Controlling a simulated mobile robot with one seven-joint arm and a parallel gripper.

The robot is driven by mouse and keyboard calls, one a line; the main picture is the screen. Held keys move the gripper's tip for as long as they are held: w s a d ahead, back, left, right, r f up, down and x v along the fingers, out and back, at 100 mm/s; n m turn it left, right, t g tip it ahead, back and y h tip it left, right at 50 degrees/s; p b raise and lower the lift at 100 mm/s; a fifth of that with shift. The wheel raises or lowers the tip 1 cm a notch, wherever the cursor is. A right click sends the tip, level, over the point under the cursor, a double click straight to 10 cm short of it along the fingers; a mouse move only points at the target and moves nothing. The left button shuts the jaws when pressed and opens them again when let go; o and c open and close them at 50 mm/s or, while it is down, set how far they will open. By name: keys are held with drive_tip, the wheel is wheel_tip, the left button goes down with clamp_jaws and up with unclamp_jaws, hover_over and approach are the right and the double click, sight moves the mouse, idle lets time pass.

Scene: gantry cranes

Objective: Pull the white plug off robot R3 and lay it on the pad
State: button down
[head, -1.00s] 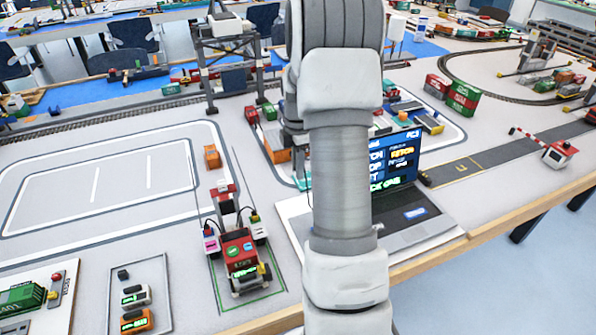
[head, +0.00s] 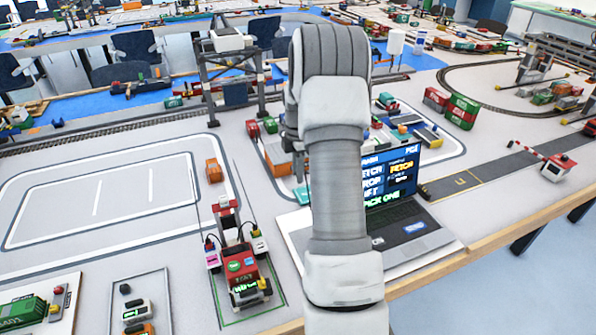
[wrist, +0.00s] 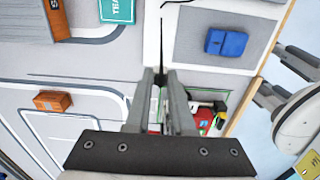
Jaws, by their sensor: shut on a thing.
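A red wheeled robot (head: 241,274) with a white top and thin dark poles stands in a green outline on the table, left of my arm. Its label is too small to read. In the wrist view part of this red robot (wrist: 203,119) shows just right of the fingers. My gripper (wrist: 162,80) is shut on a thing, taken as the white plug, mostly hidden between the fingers. A thin dark strip sticks out past the tips.
An open laptop (head: 415,240) stands right of my arm, near the table's wooden edge. An orange crate (head: 214,170) stands behind the robot. A grey tray (head: 153,280) with small devices lies to its left. The white-lined area (head: 110,190) is clear.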

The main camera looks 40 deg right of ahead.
drive_tip(key=shift+f+b, duration=4.45)
drive_tip(key=shift+f, duration=3.45)
drive_tip(key=shift+f+b, duration=0.3)
drive_tip(key=shift+f, duration=0.3)
drive_tip(key=c, duration=0.7)
unclamp_jaws()
drive_tip(key=shift+r, duration=0.1)
